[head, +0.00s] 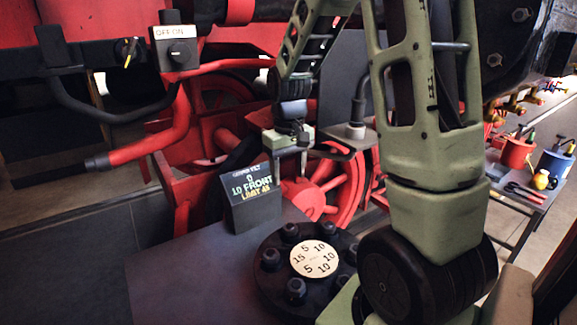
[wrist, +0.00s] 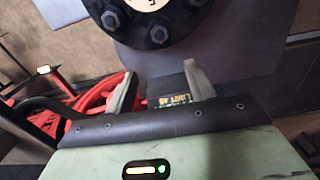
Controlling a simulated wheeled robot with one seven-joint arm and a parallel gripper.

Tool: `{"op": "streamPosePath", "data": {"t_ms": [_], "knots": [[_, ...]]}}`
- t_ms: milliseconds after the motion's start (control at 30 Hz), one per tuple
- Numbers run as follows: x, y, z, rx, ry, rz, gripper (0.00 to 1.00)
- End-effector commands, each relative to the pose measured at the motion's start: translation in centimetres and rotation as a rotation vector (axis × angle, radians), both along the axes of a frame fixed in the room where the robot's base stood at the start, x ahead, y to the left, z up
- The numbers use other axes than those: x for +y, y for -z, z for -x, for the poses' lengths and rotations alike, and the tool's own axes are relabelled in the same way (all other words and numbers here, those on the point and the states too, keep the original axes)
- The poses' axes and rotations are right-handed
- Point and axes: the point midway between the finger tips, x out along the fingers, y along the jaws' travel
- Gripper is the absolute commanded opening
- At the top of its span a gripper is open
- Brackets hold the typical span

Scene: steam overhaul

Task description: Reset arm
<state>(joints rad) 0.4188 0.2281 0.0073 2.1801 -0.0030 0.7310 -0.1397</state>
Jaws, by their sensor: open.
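My gripper (head: 289,166) hangs above the grey table, its fingers pointing down behind the display box. It is open, with nothing seen between the fingers. In the wrist view the two fingers of my gripper (wrist: 161,82) stand apart. My green arm comes down from the top of the head view and stands in front of the red machinery.
A dark display box (head: 250,195) with lit text stands on the grey table (head: 165,270). Beside it is a round bolted flange (head: 268,285) with a numbered pale disc (head: 317,257). An OFF-ON switch (head: 178,52) is at upper left. A tool cart (head: 515,205) stands at right.

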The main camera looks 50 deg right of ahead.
Motion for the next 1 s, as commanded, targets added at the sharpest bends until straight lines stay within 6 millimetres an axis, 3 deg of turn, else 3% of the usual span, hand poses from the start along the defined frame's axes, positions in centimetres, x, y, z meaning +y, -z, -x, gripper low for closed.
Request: {"op": "streamPosePath", "data": {"t_ms": [200,833,933,1000], "knots": [[0.0,-1.7,0.0,-0.001,0.0,0.0,0.55],[0.2,-1.9,0.0,0.0,-0.003,-0.001,0.55],[2.1,-1.9,-0.3,-0.005,-0.042,-0.006,0.55],[5.0,-2.0,-0.4,-0.01,-0.102,-0.014,0.55]]}}
